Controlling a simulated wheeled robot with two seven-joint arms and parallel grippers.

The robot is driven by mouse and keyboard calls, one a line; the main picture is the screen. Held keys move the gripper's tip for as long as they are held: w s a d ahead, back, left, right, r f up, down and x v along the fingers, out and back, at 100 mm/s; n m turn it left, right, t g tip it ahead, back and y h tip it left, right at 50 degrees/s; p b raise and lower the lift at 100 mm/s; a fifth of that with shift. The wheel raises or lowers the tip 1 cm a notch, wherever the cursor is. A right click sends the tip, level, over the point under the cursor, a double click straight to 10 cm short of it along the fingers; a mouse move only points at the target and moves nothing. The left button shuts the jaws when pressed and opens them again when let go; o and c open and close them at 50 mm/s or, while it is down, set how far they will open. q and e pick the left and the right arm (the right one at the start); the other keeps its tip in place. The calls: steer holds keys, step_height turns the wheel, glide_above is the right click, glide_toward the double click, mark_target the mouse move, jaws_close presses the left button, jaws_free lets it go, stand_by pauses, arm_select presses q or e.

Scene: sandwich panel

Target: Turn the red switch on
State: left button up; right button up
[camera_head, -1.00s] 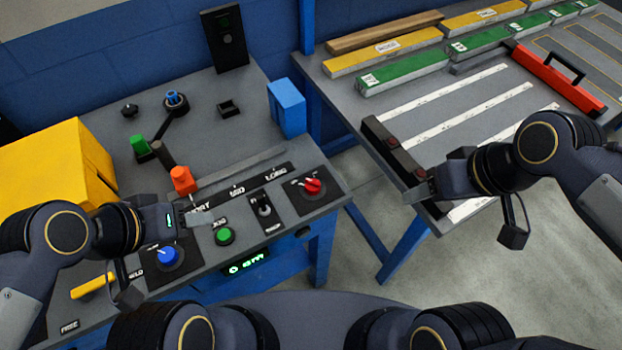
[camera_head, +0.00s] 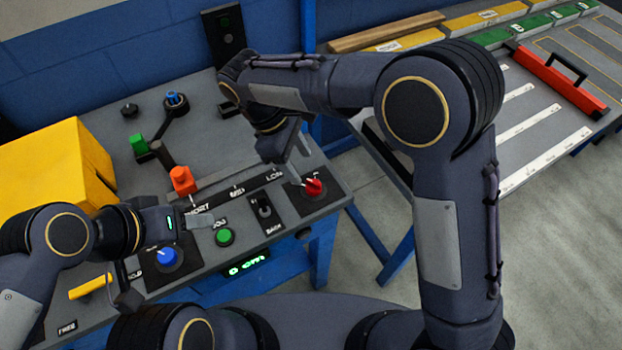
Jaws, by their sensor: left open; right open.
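The red switch (camera_head: 314,187) is a small red rotary knob on a black plate at the right end of the grey control panel. My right gripper (camera_head: 297,172) points down just left of and above the red switch. It is open, partly hidden by its own wrist, and a small gap seems to show between it and the knob. My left gripper (camera_head: 200,221) is open and empty over the panel's front, left of the green button (camera_head: 225,237).
A black toggle switch (camera_head: 264,209) sits left of the red switch. A blue knob (camera_head: 168,257), an orange slider handle (camera_head: 183,180) and a yellow box (camera_head: 60,165) are further left.

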mark_target(311, 181)
steer(key=x, duration=0.7)
steer(key=shift+d+f, duration=0.15)
steer(key=c, duration=1)
